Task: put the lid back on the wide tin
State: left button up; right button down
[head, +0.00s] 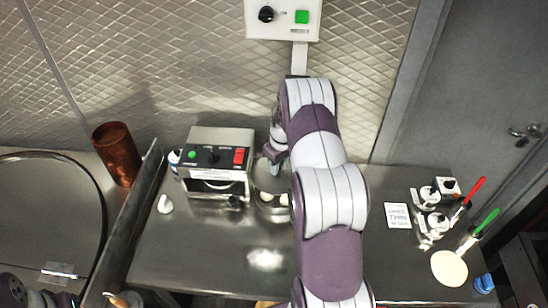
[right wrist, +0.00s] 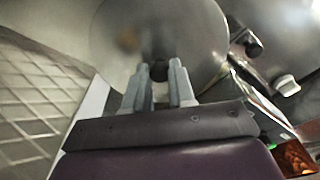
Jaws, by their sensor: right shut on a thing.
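My right gripper (head: 273,156) is over the counter, right of the control box, partly hidden by my own arm. In the right wrist view my right gripper (right wrist: 160,75) is shut on the small dark knob of a round, shiny metal lid (right wrist: 185,25). In the head view the lid (head: 268,178) shows as a grey disc just below the fingers. The wide tin (head: 268,213) is under and in front of it, with pale round pieces showing at its opening. I cannot tell whether lid and rim touch. My left gripper is not clearly in view.
A control box (head: 216,160) with a red switch stands close left of the tin. A copper-coloured cup (head: 117,153) is farther left. A white card (head: 398,215), small jars and red- and green-handled tools are at right. The counter's front middle is clear.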

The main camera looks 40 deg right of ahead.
aim_at(281, 175)
jog(key=f+b, duration=0.1)
jog(key=f, duration=0.1)
jog(key=s+f+b, duration=0.1)
jog(key=shift+d+f, duration=0.15)
jog(key=shift+f, duration=0.2)
jog(key=shift+w+f+b, duration=0.25)
jog(key=shift+f+b, duration=0.65)
jog(key=shift+f, duration=0.1)
jog(key=shift+w+f, duration=0.1)
jog(key=shift+f, duration=0.05)
pick_arm(q)
jog(key=f, duration=0.2)
jog(key=s+f, duration=0.1)
jog(key=shift+d+f, duration=0.15)
jog(key=shift+f, duration=0.25)
pick_arm(e)
jog(key=shift+s, duration=0.2)
pick_arm(q)
jog(key=shift+w+f, duration=0.1)
jog(key=shift+w, duration=0.1)
pick_arm(e)
jog(key=shift+w, duration=0.1)
pick_arm(q)
jog(key=shift+s, duration=0.1)
jog(key=shift+f+b, duration=0.4)
jog(key=shift+b, duration=0.05)
pick_arm(e)
jog(key=shift+f, duration=0.1)
